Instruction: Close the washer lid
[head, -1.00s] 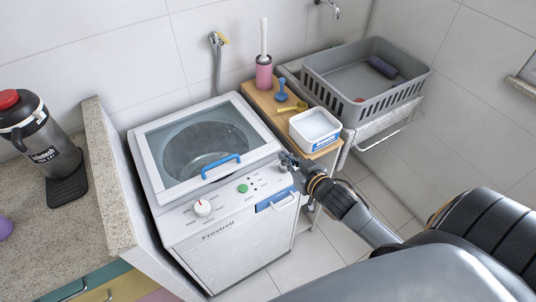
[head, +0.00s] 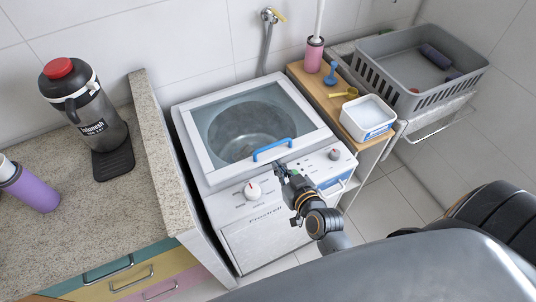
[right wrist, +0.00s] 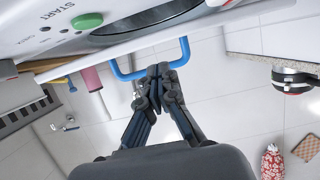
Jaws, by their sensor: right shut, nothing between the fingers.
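The white washer (head: 275,240) stands in the middle of the head view. Its lid (head: 192,140) has a white frame with a clear pane, and the drum shows through it. The lid lies low over the top; I cannot tell if it is fully flush. A blue handle (head: 272,149) sits on the lid's front edge. My right gripper (head: 281,170) is shut and empty, just in front of the handle over the control panel. In the right wrist view the fingertips (right wrist: 158,72) overlap the blue handle (right wrist: 127,74); contact is unclear. My left gripper is out of view.
Left is a stone counter (head: 45,165) with a black jug (head: 90,110) and a purple bottle (head: 35,190). Right is a wooden shelf (head: 325,98) with a white tub (head: 368,117), beside a grey basket (head: 405,70).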

